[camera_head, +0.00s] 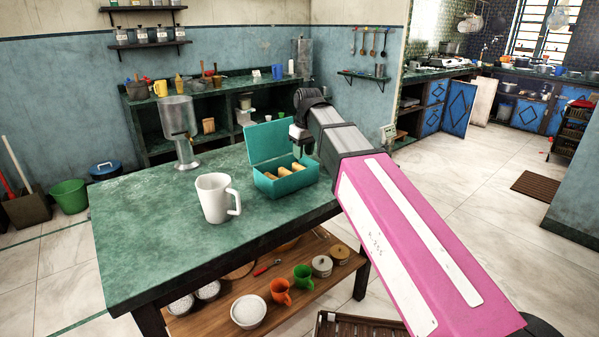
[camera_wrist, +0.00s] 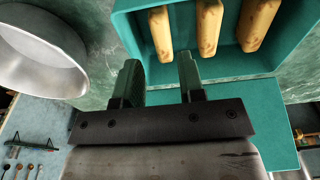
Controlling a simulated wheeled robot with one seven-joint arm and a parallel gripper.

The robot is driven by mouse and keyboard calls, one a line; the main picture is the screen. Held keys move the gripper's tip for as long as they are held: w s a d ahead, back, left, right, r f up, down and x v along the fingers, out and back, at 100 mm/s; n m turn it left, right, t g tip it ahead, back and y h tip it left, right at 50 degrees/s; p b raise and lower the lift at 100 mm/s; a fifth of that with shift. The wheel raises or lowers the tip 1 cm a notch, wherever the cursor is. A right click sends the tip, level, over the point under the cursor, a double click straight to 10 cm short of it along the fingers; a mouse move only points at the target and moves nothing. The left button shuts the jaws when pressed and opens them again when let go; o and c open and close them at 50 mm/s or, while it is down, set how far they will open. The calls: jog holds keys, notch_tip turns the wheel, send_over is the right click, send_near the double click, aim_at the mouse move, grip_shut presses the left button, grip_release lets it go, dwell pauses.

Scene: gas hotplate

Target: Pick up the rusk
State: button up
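Golden-brown rusks (camera_head: 298,167) lie in an open teal box (camera_head: 287,187) on the green table. Its lid (camera_head: 268,142) stands up at the back. In the wrist view three rusks (camera_wrist: 208,25) lie side by side in the box (camera_wrist: 128,28) at the top. My gripper (camera_head: 300,133) is above the table at the box's right rear, beside the lid. In the wrist view its two fingers (camera_wrist: 159,62) are apart with nothing between them, and their tips point toward the box's edge near the leftmost rusk.
A white mug (camera_head: 212,198) stands in front of the box to the left. A metal vessel on a stand (camera_head: 178,125) is behind it. The green tabletop (camera_head: 135,235) is clear at the left. A lower shelf (camera_head: 210,320) holds cups and bowls.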

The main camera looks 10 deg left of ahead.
aim_at(300, 166)
jog(key=shift+w+a+f, duration=0.15)
jog(key=shift+a+f, duration=0.05)
jog(key=shift+f, duration=1)
jog(key=shift+w+a+f, duration=0.1)
jog(key=shift+a+f, duration=0.1)
jog(key=shift+f, duration=1.05)
jog(key=shift+w+a+f, duration=0.15)
jog(key=shift+a+f, duration=0.05)
jog(key=shift+f, duration=1)
jog(key=c, duration=0.7)
